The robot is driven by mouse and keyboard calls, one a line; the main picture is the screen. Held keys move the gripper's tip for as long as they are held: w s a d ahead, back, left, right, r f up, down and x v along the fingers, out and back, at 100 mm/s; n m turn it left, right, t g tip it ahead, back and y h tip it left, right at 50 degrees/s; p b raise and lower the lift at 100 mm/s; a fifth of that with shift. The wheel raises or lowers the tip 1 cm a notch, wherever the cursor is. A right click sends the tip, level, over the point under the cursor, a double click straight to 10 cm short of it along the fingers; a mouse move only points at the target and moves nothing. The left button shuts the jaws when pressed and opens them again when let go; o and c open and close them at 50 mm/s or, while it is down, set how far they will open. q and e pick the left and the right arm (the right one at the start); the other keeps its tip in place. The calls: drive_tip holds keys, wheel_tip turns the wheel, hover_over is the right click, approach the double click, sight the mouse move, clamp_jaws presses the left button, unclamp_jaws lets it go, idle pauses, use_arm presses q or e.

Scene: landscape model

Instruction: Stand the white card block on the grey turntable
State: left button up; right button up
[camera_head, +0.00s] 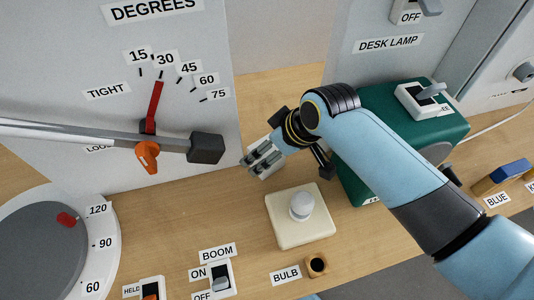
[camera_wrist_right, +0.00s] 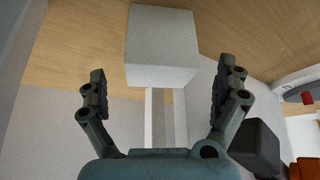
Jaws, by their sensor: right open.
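The white card block (camera_wrist_right: 160,62) shows in the right wrist view, ahead of the palm and between the two finger lines, with a visible gap on each side. My right gripper (camera_head: 262,160) is open; in the head view it is beside the backboard, and its fingers partly cover the pale block there. It also shows in the right wrist view (camera_wrist_right: 165,72), with fingers spread and touching nothing that I can see. The grey turntable (camera_head: 38,258) lies at the lower left of the head view, inside a white ring marked 60, 90 and 120. My left gripper is not in view.
A grey boom with a dark end block (camera_head: 206,148) reaches in from the left, close to my right gripper. A cream base with a white knob (camera_head: 301,206) stands in front of the gripper. A green box (camera_head: 455,130) is behind my right arm. Switches line the front.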

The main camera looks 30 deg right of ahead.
drive_tip(key=shift+x, duration=1.1)
drive_tip(key=c, duration=0.9)
drive_tip(key=shift+c, duration=0.6)
